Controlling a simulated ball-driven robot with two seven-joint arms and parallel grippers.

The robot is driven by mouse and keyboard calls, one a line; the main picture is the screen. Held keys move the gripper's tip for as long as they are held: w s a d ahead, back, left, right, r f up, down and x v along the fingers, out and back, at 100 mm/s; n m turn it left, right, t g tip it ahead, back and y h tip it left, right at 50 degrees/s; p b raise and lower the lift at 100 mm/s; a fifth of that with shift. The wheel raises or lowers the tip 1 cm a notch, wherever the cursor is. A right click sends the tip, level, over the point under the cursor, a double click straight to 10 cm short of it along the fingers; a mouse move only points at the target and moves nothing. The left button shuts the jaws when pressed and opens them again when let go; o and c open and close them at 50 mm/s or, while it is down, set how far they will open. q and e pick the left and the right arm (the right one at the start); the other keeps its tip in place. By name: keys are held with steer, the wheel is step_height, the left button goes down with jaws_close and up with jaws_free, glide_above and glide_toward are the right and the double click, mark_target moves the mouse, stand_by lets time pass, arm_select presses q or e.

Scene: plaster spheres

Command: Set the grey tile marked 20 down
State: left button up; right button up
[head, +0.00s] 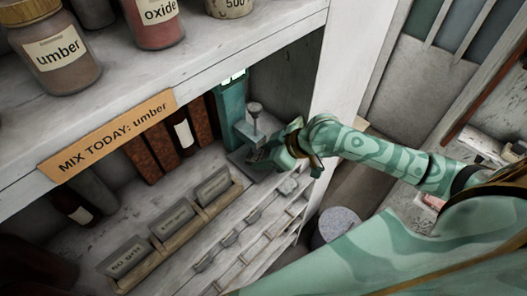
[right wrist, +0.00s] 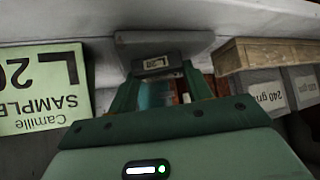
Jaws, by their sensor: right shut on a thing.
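My right gripper (head: 268,151) reaches in from the right over the lower shelf. In the right wrist view its fingers (right wrist: 160,84) are closed on a small dark grey tile (right wrist: 157,65) with a pale label. The label appears upside down and seems to read 20. A wider grey slab (right wrist: 165,42) shows just beyond the tile. I cannot tell whether the tile touches it. In the head view the gripper hides most of the tile, close to a grey stand with a round knob (head: 254,108). My left gripper is not in view.
A wooden rack (head: 205,214) holds grey grit blocks left of the gripper. A green sample card (right wrist: 40,88) shows in the wrist view. The upper shelf bears jars, including umber (head: 60,56), above a sign (head: 108,135).

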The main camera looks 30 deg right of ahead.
steer(key=o, duration=0.8)
steer(key=shift+f, duration=0.1)
steer(key=shift+o, duration=1.3)
steer(key=shift+w+a, duration=0.15)
steer(key=shift+a, duration=0.15)
steer(key=shift+s+d+r, duration=0.2)
steer(key=shift+d, duration=0.1)
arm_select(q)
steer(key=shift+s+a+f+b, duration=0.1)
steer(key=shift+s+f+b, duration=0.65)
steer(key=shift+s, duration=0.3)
arm_select(e)
steer(key=v, duration=1.1)
steer(key=shift+s+r, duration=0.2)
steer(key=shift+r, duration=0.05)
